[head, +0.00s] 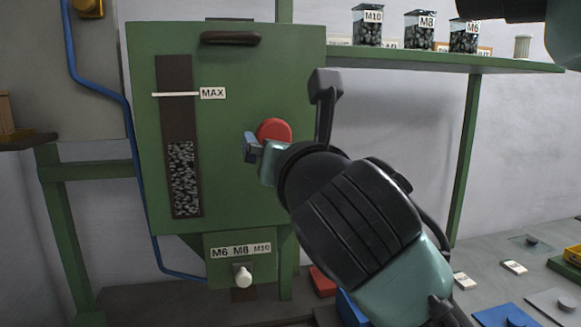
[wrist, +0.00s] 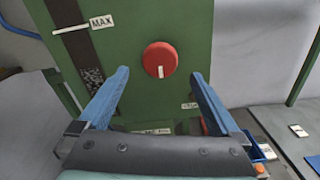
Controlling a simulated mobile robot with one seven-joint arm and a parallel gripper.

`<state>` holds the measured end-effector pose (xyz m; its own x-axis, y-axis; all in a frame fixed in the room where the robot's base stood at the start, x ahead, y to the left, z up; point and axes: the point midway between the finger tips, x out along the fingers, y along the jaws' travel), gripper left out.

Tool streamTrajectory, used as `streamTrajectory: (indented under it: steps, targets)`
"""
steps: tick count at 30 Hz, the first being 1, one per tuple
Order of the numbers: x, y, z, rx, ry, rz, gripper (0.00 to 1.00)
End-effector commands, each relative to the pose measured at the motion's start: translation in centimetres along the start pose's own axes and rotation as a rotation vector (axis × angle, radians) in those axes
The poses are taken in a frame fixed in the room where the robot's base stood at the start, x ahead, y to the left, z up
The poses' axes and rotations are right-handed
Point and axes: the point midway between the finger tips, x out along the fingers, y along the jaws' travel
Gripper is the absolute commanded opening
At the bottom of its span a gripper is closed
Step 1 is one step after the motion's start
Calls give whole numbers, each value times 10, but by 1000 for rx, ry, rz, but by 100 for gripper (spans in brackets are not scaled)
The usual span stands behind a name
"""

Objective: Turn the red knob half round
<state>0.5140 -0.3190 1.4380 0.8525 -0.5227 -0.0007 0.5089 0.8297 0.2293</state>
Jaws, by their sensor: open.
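The red knob (head: 274,130) is a round disc on the front of a green machine cabinet (head: 227,60). In the head view its lower part is hidden behind my gripper (head: 253,148). In the wrist view the whole knob (wrist: 160,59) shows, with a white mark on its lower half pointing down. My gripper (wrist: 162,74) is open there, with one blue finger on each side of the knob and nothing held between them. I cannot tell whether either finger touches the knob.
The cabinet has a level window (head: 182,150) marked MAX and a white knob (head: 243,276) under M6, M8 and M10 labels. Jars of dark parts (head: 420,30) stand on a green shelf (head: 440,62) at right. A blue pipe (head: 115,97) runs down the left side.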

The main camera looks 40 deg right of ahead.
Motion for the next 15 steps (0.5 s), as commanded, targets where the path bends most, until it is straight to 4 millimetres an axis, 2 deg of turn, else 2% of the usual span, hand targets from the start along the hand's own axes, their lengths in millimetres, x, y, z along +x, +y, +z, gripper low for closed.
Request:
streamTrajectory:
  steps: [1,6,10,15]
  targets:
    - [-11,-1,-2,-1,-4,1,99]
    - [-39,0,-1,0,-2,1,99]
    - [-50,0,-1,-1,0,0,99]
    - [-55,0,0,0,2,-1,99]
